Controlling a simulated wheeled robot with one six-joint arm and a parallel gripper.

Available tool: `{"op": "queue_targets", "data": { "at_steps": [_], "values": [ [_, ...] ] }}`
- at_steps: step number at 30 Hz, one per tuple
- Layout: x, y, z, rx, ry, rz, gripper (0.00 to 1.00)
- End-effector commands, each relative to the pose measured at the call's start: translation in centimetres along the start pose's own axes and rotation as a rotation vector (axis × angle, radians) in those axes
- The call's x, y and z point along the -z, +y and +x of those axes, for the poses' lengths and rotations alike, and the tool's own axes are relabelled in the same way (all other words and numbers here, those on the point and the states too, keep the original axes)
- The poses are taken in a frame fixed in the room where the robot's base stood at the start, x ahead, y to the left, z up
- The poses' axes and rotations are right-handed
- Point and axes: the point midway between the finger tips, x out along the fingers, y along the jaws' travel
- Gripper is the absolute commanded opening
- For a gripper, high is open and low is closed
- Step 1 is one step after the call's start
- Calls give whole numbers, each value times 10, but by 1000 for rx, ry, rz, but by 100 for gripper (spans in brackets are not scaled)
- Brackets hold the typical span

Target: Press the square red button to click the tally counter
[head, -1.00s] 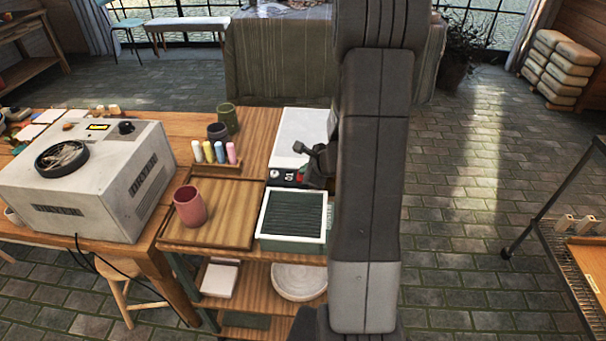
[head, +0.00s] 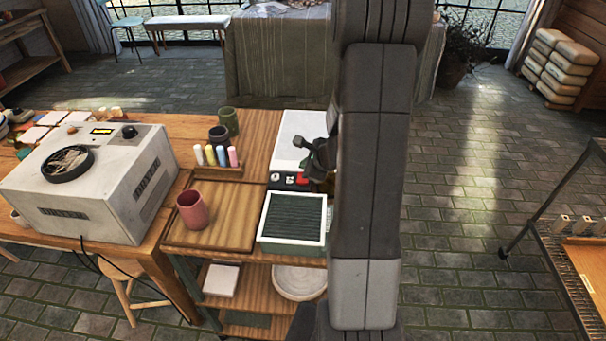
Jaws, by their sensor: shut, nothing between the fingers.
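A white-topped device (head: 300,133) stands at the back right of the wooden table. My gripper (head: 309,168), dark, is shut and empty over the front right part of the device, close above and behind the red button. I cannot tell whether it touches. My arm hides the device's right side. No separate tally counter can be made out.
A green-grey tray with a ribbed inside and white rim (head: 325,222) sits just in front of the device. To its left are a wooden tray (head: 240,243), a pink cup (head: 193,212) and several coloured bottles (head: 222,155). A big grey machine (head: 75,205) stands further left.

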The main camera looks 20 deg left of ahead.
Motion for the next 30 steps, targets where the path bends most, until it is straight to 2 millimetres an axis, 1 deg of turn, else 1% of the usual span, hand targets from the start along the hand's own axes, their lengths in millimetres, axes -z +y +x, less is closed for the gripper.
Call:
{"op": "queue_targets", "data": {
  "at_steps": [1, 8, 30],
  "values": [
    [-6, -6, -7, 1, 0, -1, 0],
    [-16, -16, -22, 0, 0, 0, 0],
    [-16, -16, -21, 0, 0, 0, 0]
  ]
}}
